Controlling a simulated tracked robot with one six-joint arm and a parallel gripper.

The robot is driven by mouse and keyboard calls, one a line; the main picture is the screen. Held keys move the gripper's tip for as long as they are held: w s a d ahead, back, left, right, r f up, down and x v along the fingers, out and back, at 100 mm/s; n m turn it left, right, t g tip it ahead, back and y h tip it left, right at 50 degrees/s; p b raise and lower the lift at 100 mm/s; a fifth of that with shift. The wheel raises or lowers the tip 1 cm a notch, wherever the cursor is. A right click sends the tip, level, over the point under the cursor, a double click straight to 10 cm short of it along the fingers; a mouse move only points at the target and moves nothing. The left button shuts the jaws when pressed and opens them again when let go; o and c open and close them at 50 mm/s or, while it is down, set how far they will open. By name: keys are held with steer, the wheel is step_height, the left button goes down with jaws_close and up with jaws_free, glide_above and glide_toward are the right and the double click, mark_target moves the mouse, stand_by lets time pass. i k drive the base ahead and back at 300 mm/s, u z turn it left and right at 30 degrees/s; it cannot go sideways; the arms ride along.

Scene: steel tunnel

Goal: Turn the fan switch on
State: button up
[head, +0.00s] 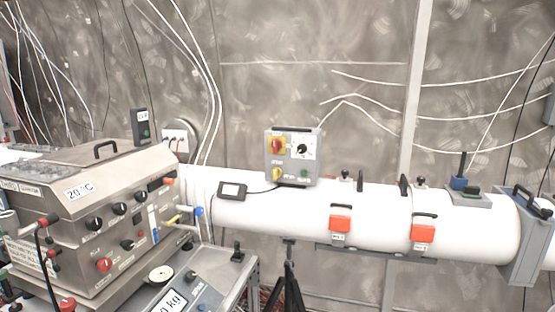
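A grey control box (292,157) sits on top of the white pipe (375,215) near the middle of the head view. It carries a red and yellow rotary switch (277,146) at its upper left, a black knob on a white dial plate (302,149), a yellow knob (277,174) at its lower left and a small green part at its lower right. Its labels are too small to read, so I cannot tell which control is the fan switch. My gripper is not in view.
A steel machine (95,220) with knobs and levers fills the left side, with a steel bench (195,285) in front. A small display (232,190) and orange-red boxes (340,224) are on the pipe. A black tripod (288,285) stands below it. Cables hang along the wall.

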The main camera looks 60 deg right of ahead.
mark_target(276, 145)
steer(key=z, duration=1.95)
steer(key=k, duration=0.5)
steer(key=z, duration=0.25)
steer(key=i, duration=0.5)
